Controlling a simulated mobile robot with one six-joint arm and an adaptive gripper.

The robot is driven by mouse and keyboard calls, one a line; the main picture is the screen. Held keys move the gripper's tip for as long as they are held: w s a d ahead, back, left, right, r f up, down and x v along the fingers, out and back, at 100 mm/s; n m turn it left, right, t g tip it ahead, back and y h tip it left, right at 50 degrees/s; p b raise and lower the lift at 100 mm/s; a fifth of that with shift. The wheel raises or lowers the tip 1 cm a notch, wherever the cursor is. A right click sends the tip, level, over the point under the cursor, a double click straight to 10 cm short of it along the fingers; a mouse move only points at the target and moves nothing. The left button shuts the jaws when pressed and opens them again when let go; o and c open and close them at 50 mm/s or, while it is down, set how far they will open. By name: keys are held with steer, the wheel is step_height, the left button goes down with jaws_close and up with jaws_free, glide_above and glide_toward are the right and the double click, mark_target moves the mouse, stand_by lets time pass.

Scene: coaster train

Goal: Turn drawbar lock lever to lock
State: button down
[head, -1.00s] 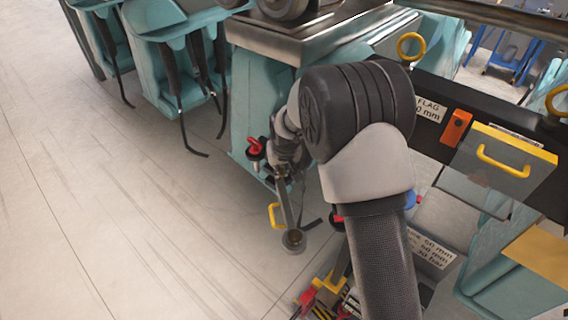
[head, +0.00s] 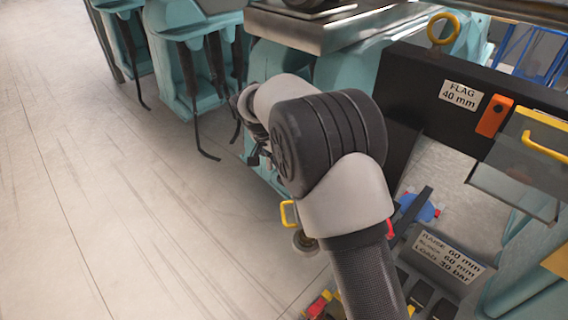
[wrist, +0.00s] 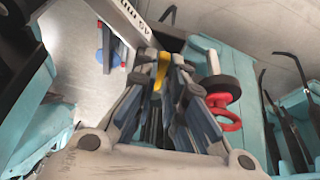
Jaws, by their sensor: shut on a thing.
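In the wrist view my gripper (wrist: 162,74) is shut on a narrow yellow part (wrist: 163,66), held between the fingertips. It may be the drawbar lock lever; its far end is hidden and I cannot tell its angle. A red handle (wrist: 226,120) with a black disc (wrist: 218,88) sits just right of the fingers, apart from the held part. In the head view my arm covers the fingertips and whatever they hold. A yellow handle (head: 288,213) and a round metal end (head: 304,242) show low beside my arm.
Teal machine bodies (head: 184,80) with dark hanging hooks (head: 190,90) stand at the left. A grey-yellow box (head: 530,155), an orange tag (head: 495,116) and a black beam (head: 420,85) are at the right. Floor at the left is clear.

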steer(key=shift+w+a+m, duration=0.2)
steer(key=shift+m, duration=0.3)
steer(key=c, duration=1.7)
jaws_free()
steer(key=shift+o, duration=0.2)
steer(key=shift+r, duration=0.1)
steer(key=v, duration=1.2)
steer(key=shift+w+g, duration=0.25)
steer(key=shift+g, duration=0.05)
